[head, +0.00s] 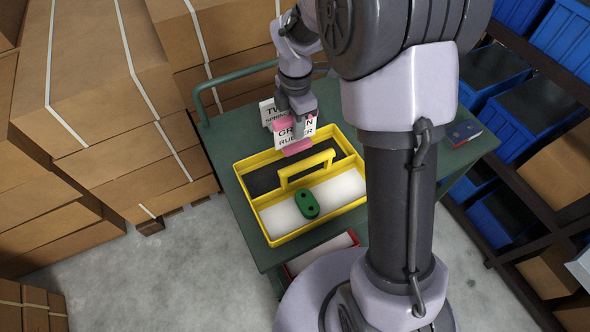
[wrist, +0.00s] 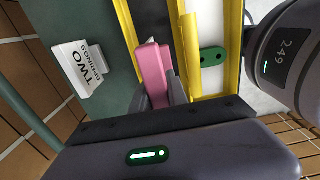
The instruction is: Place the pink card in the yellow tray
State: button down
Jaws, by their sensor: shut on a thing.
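The pink card (head: 297,147) is in my gripper (head: 297,108). Its white face reads "GREEN RUBBER", partly covered by the fingers. In the wrist view its pink body (wrist: 152,66) sits between the two fingers (wrist: 160,98), and only a white edge of its face shows. The yellow tray (head: 262,227) lies on the green cart with a raised handle across its middle. In the wrist view the card appears over the tray's dark compartment, near its far rim. Its exact height above the tray cannot be told.
A green rubber piece (head: 307,204) with two holes lies in the tray's white compartment. A white card reading "TWO SPRINGS" (head: 267,110) stands on the cart (head: 228,166) behind the tray. A dark blue booklet (head: 462,132) lies at the right. Stacked boxes (head: 100,90) stand left.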

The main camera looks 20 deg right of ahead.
aim_at(295, 150)
notch_tip(295, 150, down, 10)
jog(key=b, duration=0.4)
jog(key=shift+f, duration=0.25)
jog(key=shift+r, duration=0.15)
jog(key=c, duration=1.7)
grip_release()
jog(key=o, duration=0.4)
